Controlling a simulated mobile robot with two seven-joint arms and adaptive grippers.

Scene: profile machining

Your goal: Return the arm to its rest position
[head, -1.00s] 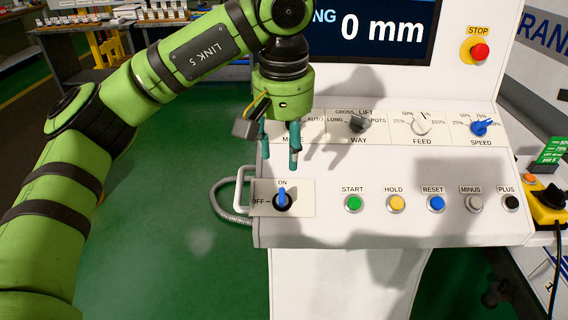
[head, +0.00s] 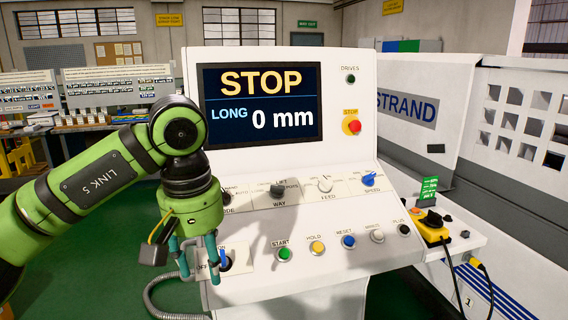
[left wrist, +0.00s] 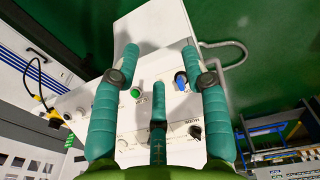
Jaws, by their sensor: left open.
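My left arm comes in from the left, and my left gripper (head: 198,272) hangs fingers down in front of the panel's left end. It is open with nothing between its teal fingers. The gripper also shows in the left wrist view (left wrist: 160,75), fingers spread over the panel. The blue ON/OFF switch (head: 223,261) is just right of the fingertips in the head view and partly hidden by them. In the left wrist view, the blue switch (left wrist: 181,80) is between the fingers in the picture. I cannot tell how far apart they are. My right gripper is not in view.
The white control panel (head: 330,235) carries green, yellow and blue buttons and several knobs. Its screen (head: 262,105) reads STOP, LONG 0 mm. A red stop button (head: 353,127) is right of it. A yellow device (head: 432,228) is at the right. Green floor is open at left.

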